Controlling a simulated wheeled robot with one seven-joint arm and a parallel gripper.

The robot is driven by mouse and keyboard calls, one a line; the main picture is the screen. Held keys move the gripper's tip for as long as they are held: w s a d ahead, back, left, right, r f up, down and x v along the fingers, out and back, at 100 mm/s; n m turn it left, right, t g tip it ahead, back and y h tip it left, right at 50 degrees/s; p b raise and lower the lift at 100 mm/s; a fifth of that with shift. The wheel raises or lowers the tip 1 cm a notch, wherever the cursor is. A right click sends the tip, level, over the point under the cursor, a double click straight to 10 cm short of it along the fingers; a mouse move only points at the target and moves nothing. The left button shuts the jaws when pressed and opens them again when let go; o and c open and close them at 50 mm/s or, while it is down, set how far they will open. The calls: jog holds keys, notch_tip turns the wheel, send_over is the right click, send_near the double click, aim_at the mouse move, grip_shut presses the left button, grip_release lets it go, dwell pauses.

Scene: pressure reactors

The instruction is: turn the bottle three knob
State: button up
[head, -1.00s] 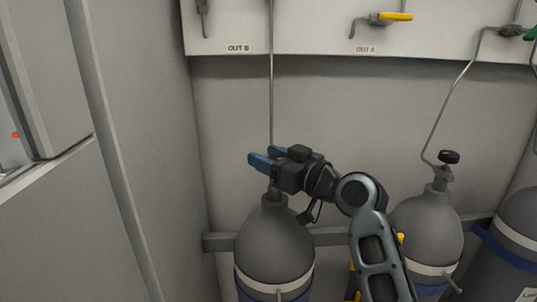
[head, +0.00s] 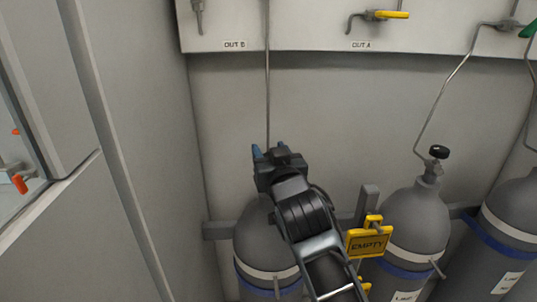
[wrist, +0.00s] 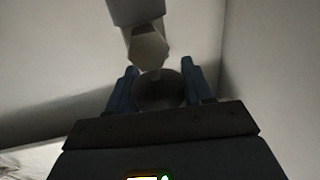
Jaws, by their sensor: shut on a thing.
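The leftmost grey gas bottle (head: 256,240) stands upright with a pale band and a blue band around it. Its top and valve are hidden behind my gripper (head: 257,149) in the head view. In the wrist view, a dark round knob (wrist: 158,90) sits between the two blue fingers of my gripper (wrist: 158,72). The fingers are shut on it from both sides. A pale angular fitting (wrist: 148,45) shows just beyond the knob. No number on this bottle is readable.
A second bottle (head: 415,225) with a black knob (head: 439,152) stands to the right, a third (head: 510,220) beyond it. A yellow EMPTY tag (head: 368,242) hangs between the first two. A panel with valves (head: 320,28) is above; a grey wall (head: 130,130) is close on the left.

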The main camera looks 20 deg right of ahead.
jog(key=m+g+h+b, duration=0.1)
jog(key=m+h+b, duration=0.1)
jog(key=h+b, duration=0.1)
jog(key=f+m+g+h+b, duration=0.1)
jog(key=m+h+b, duration=0.1)
jog(key=b, duration=0.3)
jog(key=shift+d+h, duration=0.2)
jog(key=shift+h, duration=0.3)
jog(key=m+g+h+b, duration=0.1)
jog(key=b, duration=0.1)
jog(key=m+g+h+b, duration=0.1)
jog(key=h+b, duration=0.1)
jog(key=shift+s+d+r+b, duration=0.1)
jog(key=shift+s+d+b, duration=0.05)
jog(key=shift+b, duration=0.15)
jog(key=m+g+h+b, duration=0.3)
jog(key=g+b, duration=0.1)
jog(key=shift+s+d+r+m, duration=0.15)
jog(key=shift+s+d+m, duration=0.1)
jog(key=shift+m, duration=0.15)
jog(key=shift+s+d+r+m+g+h+b, duration=0.15)
jog(key=shift+m+g+h+b, duration=0.6)
jog(key=shift+g, duration=0.45)
jog(key=shift+s+a+m+g+h+b, duration=0.1)
jog(key=shift+m+g+h+b, duration=0.45)
jog(key=shift+m+g, duration=0.5)
jog(key=shift+g, duration=0.35)
jog(key=o, duration=1)
jog(key=shift+c, duration=0.2)
jog(key=shift+r, duration=0.1)
